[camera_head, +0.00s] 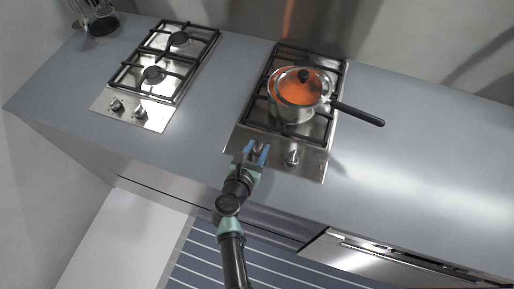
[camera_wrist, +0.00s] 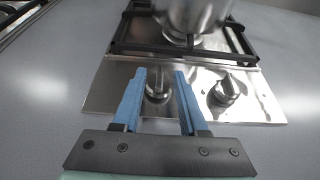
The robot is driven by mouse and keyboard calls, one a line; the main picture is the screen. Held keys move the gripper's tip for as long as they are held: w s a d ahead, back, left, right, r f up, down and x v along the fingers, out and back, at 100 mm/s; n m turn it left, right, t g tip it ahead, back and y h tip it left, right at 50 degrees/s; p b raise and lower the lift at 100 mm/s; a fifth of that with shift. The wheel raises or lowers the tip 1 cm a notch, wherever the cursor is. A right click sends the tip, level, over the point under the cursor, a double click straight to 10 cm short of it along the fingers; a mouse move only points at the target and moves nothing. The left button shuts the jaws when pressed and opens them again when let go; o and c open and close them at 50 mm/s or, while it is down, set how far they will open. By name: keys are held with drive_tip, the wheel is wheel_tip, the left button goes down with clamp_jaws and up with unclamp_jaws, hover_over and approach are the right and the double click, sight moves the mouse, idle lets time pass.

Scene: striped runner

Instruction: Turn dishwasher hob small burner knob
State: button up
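The right-hand hob (camera_head: 236,141) is a steel plate with two knobs at its front edge. Its left knob (camera_wrist: 157,90) stands between the two blue fingers of my gripper (camera_wrist: 159,80) in the wrist view. The fingers are spread, with a gap on each side of the knob; contact cannot be made out. In the head view my gripper (camera_head: 256,152) is over the hob's front left corner and partly hides that knob. The right knob (camera_head: 292,156) is clear of the gripper; it also shows in the wrist view (camera_wrist: 224,92).
A second hob (camera_head: 150,111) with two knobs lies to the left. The grey counter (camera_head: 430,165) is clear at right. A steel appliance front (camera_head: 365,259) is below.

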clamp_jaws()
